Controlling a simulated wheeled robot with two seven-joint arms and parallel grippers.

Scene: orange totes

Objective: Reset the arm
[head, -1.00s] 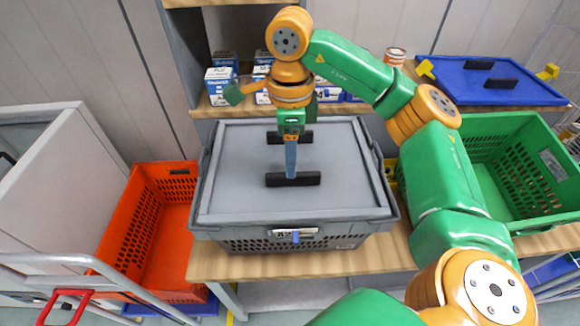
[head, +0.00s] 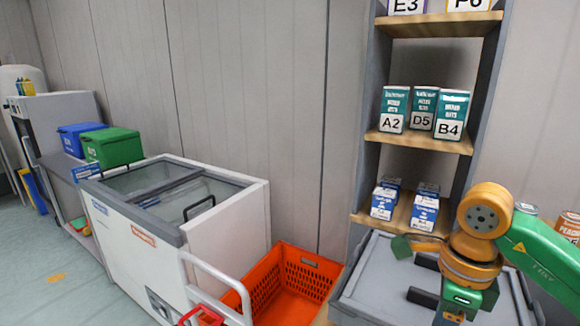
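My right arm (head: 485,215), green and orange, comes in from the right edge in the head view. It is bent above the grey lidded crate (head: 380,285). My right gripper (head: 455,312) hangs down from the orange wrist at the bottom edge. Its fingertips are cut off by the frame, so I cannot tell whether it is open or shut. My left arm and gripper are not in view.
A shelf unit (head: 420,140) with several cartons stands close behind the arm. An orange tote (head: 285,285) stands left of the grey crate. A white chest freezer (head: 150,225) with a pale handrail is further left. Open floor (head: 60,275) shows at the far left.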

